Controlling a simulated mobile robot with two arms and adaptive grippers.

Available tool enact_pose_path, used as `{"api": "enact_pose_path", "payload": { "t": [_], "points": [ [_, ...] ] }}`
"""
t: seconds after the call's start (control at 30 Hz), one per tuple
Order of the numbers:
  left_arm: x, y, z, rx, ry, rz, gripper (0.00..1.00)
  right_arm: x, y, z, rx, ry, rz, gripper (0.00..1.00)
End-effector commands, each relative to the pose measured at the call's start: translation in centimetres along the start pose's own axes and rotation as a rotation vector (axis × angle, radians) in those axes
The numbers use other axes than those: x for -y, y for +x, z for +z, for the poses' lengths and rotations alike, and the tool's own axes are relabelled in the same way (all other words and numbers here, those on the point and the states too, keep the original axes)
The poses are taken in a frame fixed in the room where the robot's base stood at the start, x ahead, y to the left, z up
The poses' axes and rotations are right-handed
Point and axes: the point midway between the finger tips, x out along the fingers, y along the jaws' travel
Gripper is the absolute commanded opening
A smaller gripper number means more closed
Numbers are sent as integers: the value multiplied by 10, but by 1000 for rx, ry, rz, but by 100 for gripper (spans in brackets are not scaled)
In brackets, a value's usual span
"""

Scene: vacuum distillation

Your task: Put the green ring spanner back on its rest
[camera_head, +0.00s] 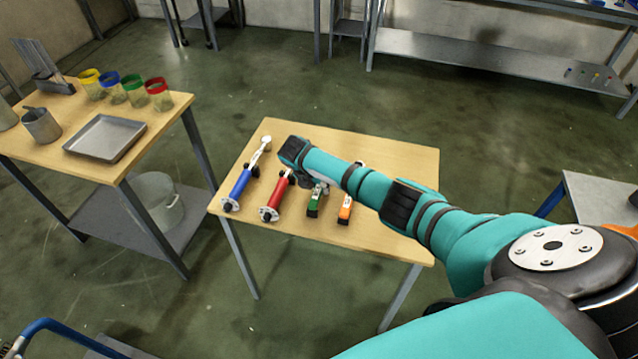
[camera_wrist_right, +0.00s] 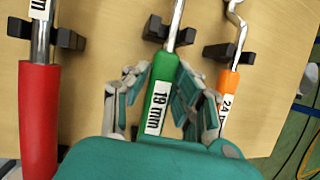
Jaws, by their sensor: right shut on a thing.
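The green ring spanner (camera_head: 314,203) lies on the small wooden table, its handle toward the front edge. In the right wrist view its green handle (camera_wrist_right: 159,98) carries a "19 mm" label. My right gripper (camera_wrist_right: 162,78) is shut on this handle, with fingers on both sides. Beyond the fingers, the spanner's metal shaft (camera_wrist_right: 176,22) runs between the prongs of a black rest (camera_wrist_right: 154,30). I cannot tell whether the shaft is seated in it or just above it. The ring end is out of the wrist view and hidden by my arm in the head view. My left gripper is not in view.
An orange-handled spanner (camera_head: 345,211) labelled 24 lies close right of the green one. A red-handled tool (camera_head: 277,198) and a blue-handled tool (camera_head: 240,184) lie to the left. Another table at left bears a metal tray (camera_head: 104,138) and several colour-topped jars.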

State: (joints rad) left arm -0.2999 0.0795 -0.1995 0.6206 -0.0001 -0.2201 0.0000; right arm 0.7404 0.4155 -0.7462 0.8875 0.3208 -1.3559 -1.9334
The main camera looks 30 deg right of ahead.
Motion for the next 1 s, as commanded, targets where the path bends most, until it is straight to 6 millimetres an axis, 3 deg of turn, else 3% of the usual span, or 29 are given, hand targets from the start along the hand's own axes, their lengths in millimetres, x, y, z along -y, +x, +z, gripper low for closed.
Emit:
{"api": "enact_pose_path", "payload": {
  "t": [0.47, 0.5, 0.67, 1.0],
  "points": [
    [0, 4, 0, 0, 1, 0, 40, -2, 6, -3, 0, 0, 1, 0],
    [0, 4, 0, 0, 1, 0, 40, -2, 6, -3, 0, -1, 1, 28],
    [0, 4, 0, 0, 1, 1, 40, -1, 6, -3, 0, 0, 1, 49],
    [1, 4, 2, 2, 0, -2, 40, -1, 4, -3, -1, -1, 1, 51]
  ]
}}
